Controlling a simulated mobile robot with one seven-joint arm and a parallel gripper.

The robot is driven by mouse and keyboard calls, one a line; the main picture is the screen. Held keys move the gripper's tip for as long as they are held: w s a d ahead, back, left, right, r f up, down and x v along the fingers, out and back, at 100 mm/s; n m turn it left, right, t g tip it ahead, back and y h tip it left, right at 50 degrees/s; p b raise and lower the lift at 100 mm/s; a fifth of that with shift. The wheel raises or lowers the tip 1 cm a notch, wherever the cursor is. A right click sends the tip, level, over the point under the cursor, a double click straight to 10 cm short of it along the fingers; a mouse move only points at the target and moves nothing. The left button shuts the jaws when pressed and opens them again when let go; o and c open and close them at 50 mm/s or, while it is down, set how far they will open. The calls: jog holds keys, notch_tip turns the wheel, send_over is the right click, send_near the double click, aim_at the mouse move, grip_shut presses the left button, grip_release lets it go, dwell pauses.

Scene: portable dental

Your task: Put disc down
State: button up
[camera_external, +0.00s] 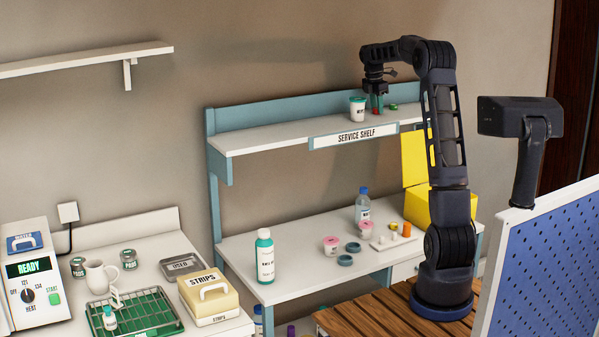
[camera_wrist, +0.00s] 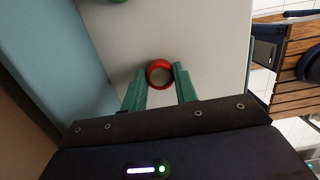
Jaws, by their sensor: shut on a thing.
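My gripper (camera_external: 376,101) reaches down over the top of the white service shelf (camera_external: 262,135), with its green fingers pointing down. In the wrist view my gripper (camera_wrist: 160,84) has its fingertips closed on either side of a small round red-rimmed disc (camera_wrist: 159,65) with a pale grey-green middle. The disc is a small red spot at the fingertips in the external view (camera_external: 376,111). It is at or just above the shelf surface; I cannot tell whether it touches.
A white lidded cup (camera_external: 357,109) stands left of my gripper on the shelf. A small green disc (camera_external: 393,107) lies to the right. The shelf's left part is clear. A blue back panel (camera_wrist: 40,60) runs close along the shelf. A yellow box (camera_external: 458,207) stands below.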

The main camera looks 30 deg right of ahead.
jog(key=shift+f, duration=0.1)
jog(key=o, duration=0.9)
jog(key=shift+o, duration=0.2)
notch_tip(320, 180, up, 11)
jog(key=a, duration=0.2)
jog(key=s+a+r+m+t, duration=0.1)
jog(key=s+a+r+m, duration=0.25)
jog(key=s+a, duration=0.5)
jog(key=s+a+f+m+t, duration=0.15)
jog(key=s+a+m, duration=0.45)
jog(key=s, duration=0.8)
jog(key=s+a+f+m+t+y, duration=0.1)
jog(key=s+a+f+m, duration=0.3)
jog(key=s+f, duration=0.4)
jog(key=s+a+f+m+t, duration=0.1)
jog(key=s+a+f+m, duration=0.3)
jog(key=s, duration=1.2)
notch_tip(320, 180, down, 4)
jog(key=shift+a+f+y, duration=0.1)
jog(key=shift+a+y, duration=0.1)
jog(key=shift+y, duration=0.2)
